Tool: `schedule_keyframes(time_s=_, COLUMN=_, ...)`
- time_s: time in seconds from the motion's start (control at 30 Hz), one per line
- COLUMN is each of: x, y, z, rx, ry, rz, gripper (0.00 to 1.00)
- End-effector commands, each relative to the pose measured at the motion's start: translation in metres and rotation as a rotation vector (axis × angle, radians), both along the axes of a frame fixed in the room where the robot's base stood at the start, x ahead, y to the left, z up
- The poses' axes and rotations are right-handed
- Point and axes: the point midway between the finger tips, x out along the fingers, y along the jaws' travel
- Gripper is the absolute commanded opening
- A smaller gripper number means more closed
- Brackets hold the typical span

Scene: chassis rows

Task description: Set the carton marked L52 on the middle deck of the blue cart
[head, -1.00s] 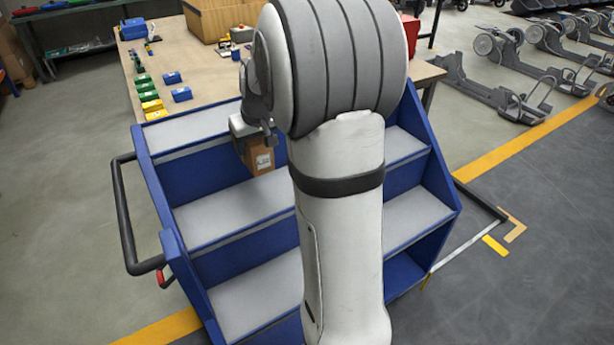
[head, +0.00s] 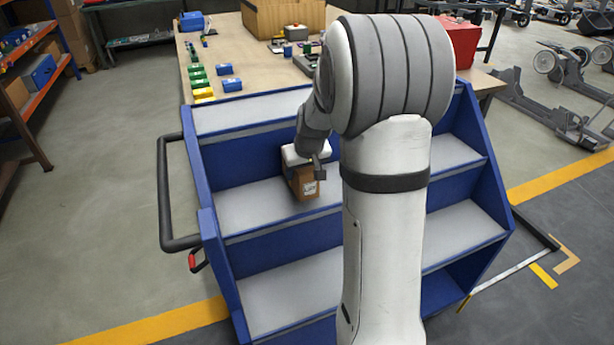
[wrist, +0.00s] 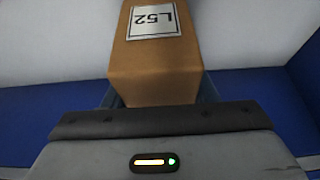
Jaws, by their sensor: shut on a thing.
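The brown carton (head: 305,187) is over the middle deck (head: 250,208) of the blue cart (head: 206,185). It stands upright, at or just above the grey surface; I cannot tell if it touches. In the wrist view the carton (wrist: 155,68) shows its white label (wrist: 155,21) reading L52. My gripper (head: 304,168) is shut on the carton from above and behind. Its fingertips are mostly hidden by the carton and my gripper's body. My arm hides the middle of the cart.
The cart's top deck (head: 240,113) and lower deck (head: 285,298) look empty where visible. Behind it a wooden table (head: 265,70) holds several small coloured blocks, a wooden box (head: 283,17) and a red box (head: 458,40). A black handle (head: 163,200) sticks out at the cart's left.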

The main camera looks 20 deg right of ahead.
Motion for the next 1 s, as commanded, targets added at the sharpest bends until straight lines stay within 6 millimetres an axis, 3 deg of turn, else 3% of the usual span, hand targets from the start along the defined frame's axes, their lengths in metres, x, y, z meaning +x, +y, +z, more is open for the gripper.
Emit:
schedule_keyframes(time_s=0.13, x=0.0, y=0.0, z=-0.022, rx=0.0, ry=0.0, rz=-0.001, gripper=0.11)
schedule_keyframes(time_s=0.5, x=0.001, y=0.0, z=-0.027, rx=0.0, ry=-0.002, rz=0.0, gripper=0.11)
schedule_keyframes(time_s=0.53, x=0.0, y=0.001, z=-0.027, rx=0.0, ry=0.0, rz=0.0, gripper=0.54)
schedule_keyframes(time_s=0.77, x=0.0, y=0.001, z=-0.026, rx=0.001, ry=0.0, rz=0.0, gripper=0.73)
schedule_keyframes(time_s=1.0, x=0.0, y=0.001, z=-0.026, rx=0.001, ry=0.0, rz=0.001, gripper=0.74)
